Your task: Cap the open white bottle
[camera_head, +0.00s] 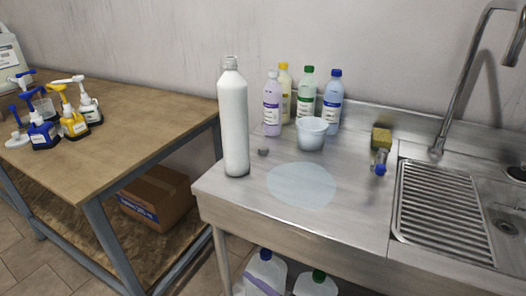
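The tall white bottle (235,125) stands upright near the left front of the steel counter. Its narrow neck is at the top, and I see no cap on it. A small dark grey round piece (263,152), which looks like a cap, lies on the counter just right of the bottle. It is too small to make out in detail. Neither of my grippers shows in the head view.
A pale round patch (302,185) marks the counter. Behind it stand a white tub (311,133) and several coloured-cap bottles (306,95). A yellow sponge (381,138), a blue-ended item (380,163) and a sink drainer (440,212) are right. A wooden table (130,120) holds pump bottles.

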